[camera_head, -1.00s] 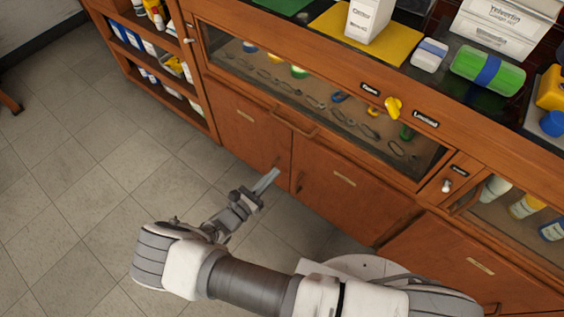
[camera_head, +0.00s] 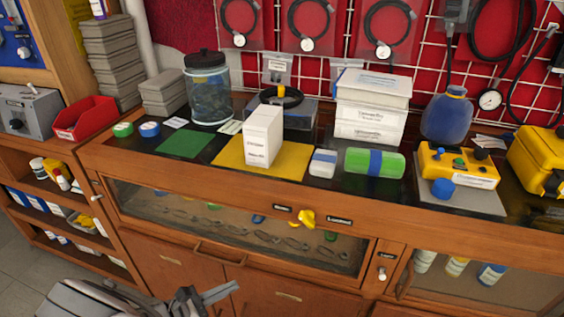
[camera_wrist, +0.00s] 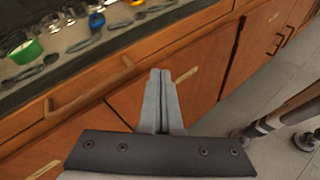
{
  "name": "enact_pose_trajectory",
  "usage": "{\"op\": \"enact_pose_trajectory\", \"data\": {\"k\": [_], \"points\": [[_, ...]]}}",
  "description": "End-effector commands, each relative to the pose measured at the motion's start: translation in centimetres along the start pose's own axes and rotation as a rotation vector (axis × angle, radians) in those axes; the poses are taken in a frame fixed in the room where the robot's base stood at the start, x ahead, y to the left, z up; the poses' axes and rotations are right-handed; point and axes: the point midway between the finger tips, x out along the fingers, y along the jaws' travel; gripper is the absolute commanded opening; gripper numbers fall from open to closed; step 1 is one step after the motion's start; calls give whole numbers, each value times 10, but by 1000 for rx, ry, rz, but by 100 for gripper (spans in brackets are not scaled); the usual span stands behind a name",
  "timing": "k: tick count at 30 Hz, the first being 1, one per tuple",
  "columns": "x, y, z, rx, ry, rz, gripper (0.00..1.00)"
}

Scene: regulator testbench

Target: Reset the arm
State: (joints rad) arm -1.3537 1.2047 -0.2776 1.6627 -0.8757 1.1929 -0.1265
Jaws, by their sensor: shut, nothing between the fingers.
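My gripper (camera_head: 213,295) is at the bottom of the head view, in front of the lower cabinet doors, with part of my arm beside it. In the wrist view my gripper (camera_wrist: 160,75) shows its two fingers pressed together, with nothing between them. The fingers point toward the wooden cabinet front (camera_wrist: 205,75), and I cannot tell the exact gap. Most of my arm lies outside the head view.
The wooden bench (camera_head: 350,222) carries a white box (camera_head: 262,137) on a yellow mat (camera_head: 228,160), a green roll (camera_head: 375,163), a jar (camera_head: 207,88) and a yellow device (camera_head: 458,166). A glass-fronted drawer (camera_head: 170,204) has a protruding handle (camera_head: 220,255). Floor shows at lower left.

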Motion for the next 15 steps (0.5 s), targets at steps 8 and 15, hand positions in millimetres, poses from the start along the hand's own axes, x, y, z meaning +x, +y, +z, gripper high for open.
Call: {"op": "enact_pose_trajectory", "data": {"k": [8, 15], "points": [[24, 4, 89, 274, 150, -317, 0], [39, -5, 162, 523, 267, -545, 0]]}}
